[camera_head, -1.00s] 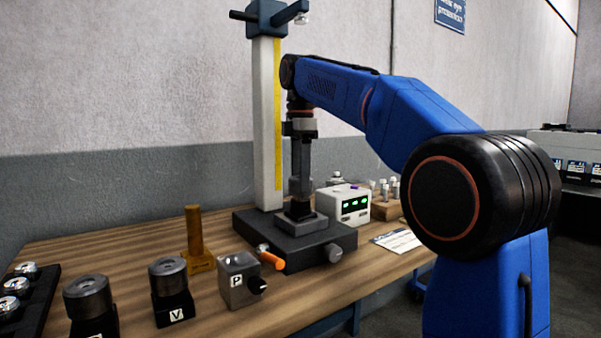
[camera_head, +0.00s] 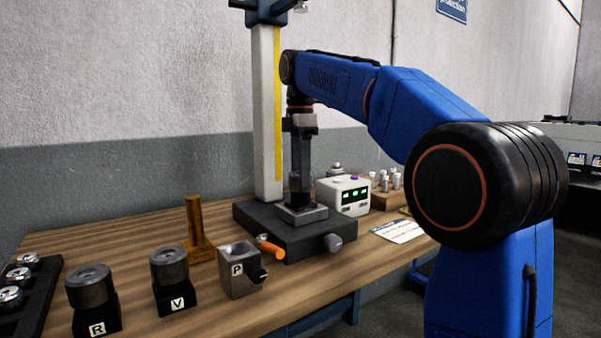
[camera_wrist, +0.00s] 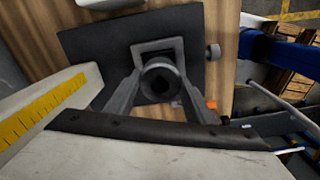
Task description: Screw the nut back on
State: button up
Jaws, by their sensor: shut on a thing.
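My gripper (camera_head: 300,188) points straight down over the grey square block (camera_head: 302,214) on the dark base plate of the column stand. In the wrist view, the two fingers of my gripper (camera_wrist: 158,88) close from both sides on a dark round piece with a hole, apparently the nut (camera_wrist: 146,82). The grey block (camera_wrist: 140,50) lies just beneath it. In the head view the finger ends look blurred and hide the round piece. Whether its thread is engaged cannot be seen.
The column (camera_head: 267,120) with a yellow scale stands close behind my gripper. A white box with green displays (camera_head: 346,196) is at its right. A brass post (camera_head: 196,230), the P block (camera_head: 240,272), and ring pieces V (camera_head: 168,268) and R (camera_head: 90,287) stand at the left front.

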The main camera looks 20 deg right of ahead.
jog(key=shift+f, duration=0.55)
dwell(0.8)
jog(key=o, duration=1.2)
jog(key=shift+o, duration=0.2)
notch_tip(320, 180, up, 7)
jog(key=shift+r, duration=0.2)
jog(key=shift+s, duration=0.1)
